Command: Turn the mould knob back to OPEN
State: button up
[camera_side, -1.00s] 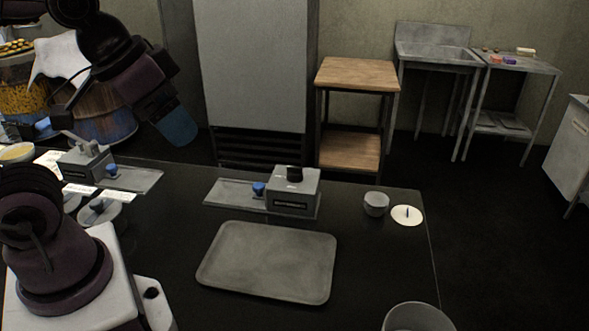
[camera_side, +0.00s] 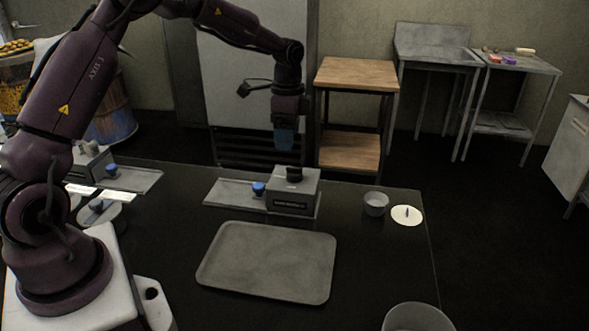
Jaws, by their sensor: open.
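A grey box-shaped unit (camera_side: 293,194) with a dark label on its front stands behind the tray on the dark table. A round black knob (camera_side: 294,173) sits on its top. A blue knob (camera_side: 258,188) stands to its left on a flat grey plate (camera_side: 226,192). I cannot tell which is the mould knob, and no OPEN mark is legible. My gripper (camera_side: 285,148) points down with bluish fingers, open and empty. In the picture it is just above the black knob, apart from it.
A grey tray (camera_side: 268,262) lies in front of the unit. A small cup (camera_side: 375,204) and a white disc (camera_side: 406,215) stand to the right. A second unit with a blue knob (camera_side: 112,170) is at the left, partly behind my arm. A round container (camera_side: 416,318) is at the front right.

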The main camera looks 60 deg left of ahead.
aim_at(294, 167)
jog(key=w+f+m, duration=0.1)
jog(key=f, duration=0.3)
jog(key=w+a+f+m, duration=0.1)
jog(key=f+m, duration=0.1)
jog(key=f, duration=0.1)
jog(key=w+f+m, duration=0.1)
jog(key=f+m, duration=0.1)
jog(key=f, duration=0.2)
jog(key=shift+a+f, duration=0.3)
jog(key=shift+a, duration=0.1)
jog(key=c, duration=0.9)
